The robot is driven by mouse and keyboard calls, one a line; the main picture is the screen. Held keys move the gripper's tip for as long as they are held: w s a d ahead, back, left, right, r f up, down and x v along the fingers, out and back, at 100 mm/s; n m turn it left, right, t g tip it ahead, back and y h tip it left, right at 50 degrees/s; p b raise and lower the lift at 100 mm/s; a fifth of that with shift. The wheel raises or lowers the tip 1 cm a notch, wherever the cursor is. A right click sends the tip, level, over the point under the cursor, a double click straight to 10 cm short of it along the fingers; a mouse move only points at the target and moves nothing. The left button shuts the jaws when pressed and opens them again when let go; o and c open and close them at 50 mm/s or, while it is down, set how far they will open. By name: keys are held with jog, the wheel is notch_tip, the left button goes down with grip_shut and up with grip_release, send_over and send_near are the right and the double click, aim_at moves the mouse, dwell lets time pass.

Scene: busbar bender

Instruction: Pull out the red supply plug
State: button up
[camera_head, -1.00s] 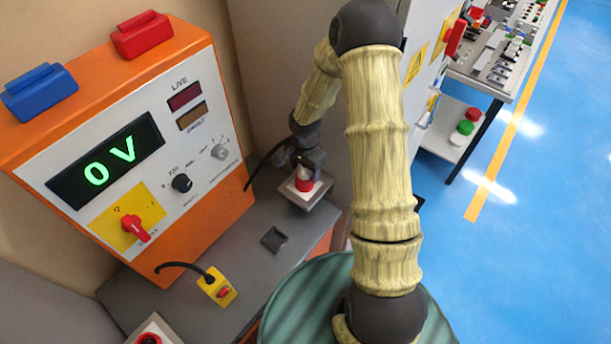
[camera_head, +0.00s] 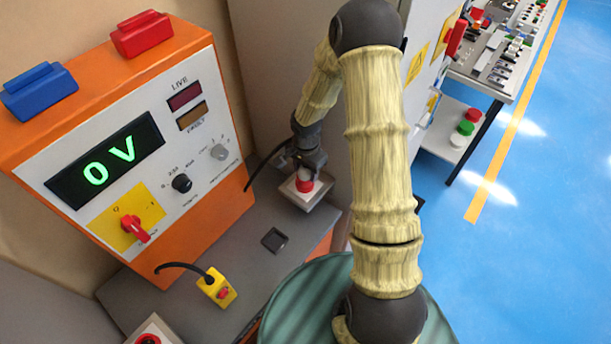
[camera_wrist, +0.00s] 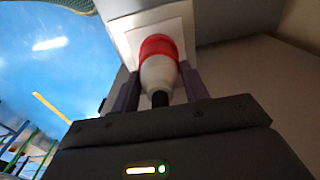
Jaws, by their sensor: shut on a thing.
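The supply plug (camera_wrist: 158,75) has a white body with a red end and a black cable at its back. In the wrist view its red end is up against a white square plate (camera_wrist: 181,28); I cannot tell whether there is a gap. In the head view the red part (camera_head: 304,186) shows just above the white-topped socket box (camera_head: 318,198) at the back of the grey bench. My gripper (camera_wrist: 160,80) has one finger on each side of the plug and is shut on it. In the head view my gripper (camera_head: 308,163) is over the plug and partly hides it.
An orange test cabinet (camera_head: 225,80) stands at left, its display (camera_head: 105,161) reading 0 V. A yellow box with a red button (camera_head: 217,288) and a dark square recess (camera_head: 274,240) are on the bench (camera_head: 262,275). A panelled cabinet (camera_head: 425,50) stands to the right.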

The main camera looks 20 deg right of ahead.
jog(key=shift+s+d+f+g+p, duration=0.1)
jog(key=shift+s+g+p, duration=0.35)
jog(key=shift+p, duration=0.45)
jog(key=shift+w+r, duration=0.15)
jog(key=shift+r, duration=0.05)
jog(key=shift+r+p, duration=0.3)
jog(key=shift+p, duration=0.05)
jog(key=shift+c, duration=1)
jog(key=shift+r, duration=0.1)
jog(key=shift+w+r+p, duration=0.15)
jog(key=shift+r+p, duration=0.75)
jog(key=shift+r, duration=0.4)
jog(key=shift+r, duration=0.15)
jog(key=shift+r+p, duration=1.8)
jog(key=shift+r, duration=0.6)
jog(key=shift+f, duration=0.1)
